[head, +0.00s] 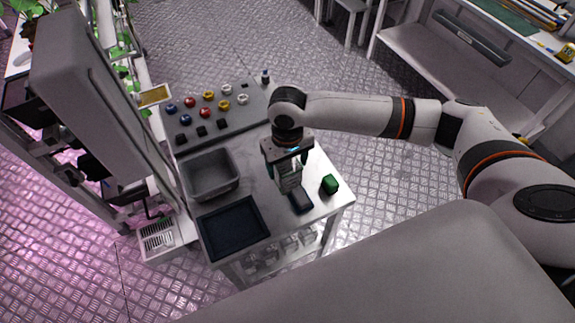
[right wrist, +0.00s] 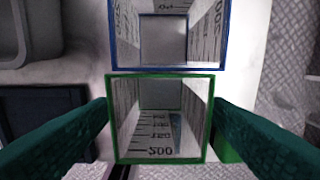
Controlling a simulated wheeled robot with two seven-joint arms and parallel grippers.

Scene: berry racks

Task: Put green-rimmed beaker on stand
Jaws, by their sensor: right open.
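The green-rimmed beaker (right wrist: 160,84) is a clear square vessel with volume marks, seen from above in the right wrist view. My right gripper (right wrist: 161,112) is open, with one teal finger on each side of this beaker near its rim. A similar blue-rimmed beaker (right wrist: 163,70) is right beside it. In the head view my right gripper (head: 288,166) points down over the table, and the clear beakers (head: 290,182) below it are partly hidden by the fingers. I cannot tell for sure which thing is the stand. My left gripper is not in view.
The white table (head: 262,205) also holds a grey bin (head: 211,195), a dark flat tray (head: 235,230), a small dark block (head: 301,201) and a green block (head: 330,185). A grey rack (head: 217,128) with several coloured knobs is at the back.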

